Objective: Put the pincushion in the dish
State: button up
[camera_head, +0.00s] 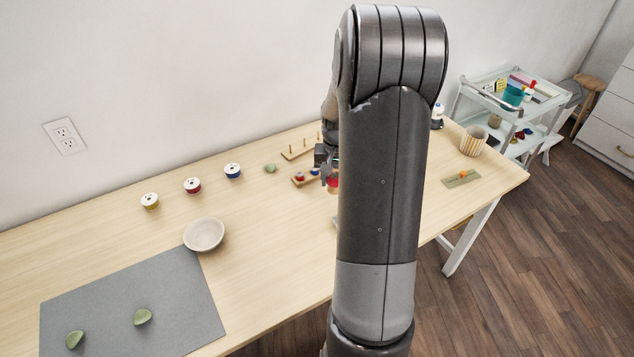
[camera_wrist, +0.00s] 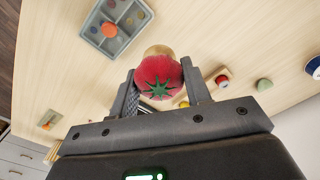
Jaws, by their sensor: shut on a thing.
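The pincushion (camera_wrist: 158,80) is a red tomato shape with a green star top. In the wrist view it sits between the two fingers of my gripper (camera_wrist: 158,72), which is shut on it. In the head view a bit of the red pincushion (camera_head: 333,184) shows below my gripper (camera_head: 329,174), beside my arm, which hides most of that spot. The dish (camera_head: 204,245) is a shallow, pale, round bowl on the table, left of and nearer than my gripper. The dish looks empty and touches or nearly touches the mat's far corner.
A grey mat (camera_head: 130,300) holds two green pieces. Yellow, red and blue spools (camera_head: 192,186) stand behind the dish. A peg rack (camera_head: 301,152) is near my gripper. A compartment tray (camera_wrist: 93,33) shows in the wrist view. The table between gripper and dish looks clear.

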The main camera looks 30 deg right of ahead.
jog(key=shift+s+d+r, duration=0.5)
jog(key=shift+s+d, duration=0.1)
jog(key=shift+s, duration=0.05)
jog(key=w+a+n, duration=0.5)
jog(key=a+n, duration=0.3)
jog(key=a, duration=0.5)
jog(key=n, duration=0.9)
send_over(205, 238)
jog(key=f, duration=0.5)
jog(key=shift+s+d+f, duration=0.15)
jog(key=shift+d+f, duration=0.05)
jog(key=shift+f, duration=0.2)
jog(key=shift+a+f, duration=0.15)
jog(key=shift+a, duration=0.05)
jog(key=shift+f, duration=1.95)
jog(key=shift+f, duration=0.1)
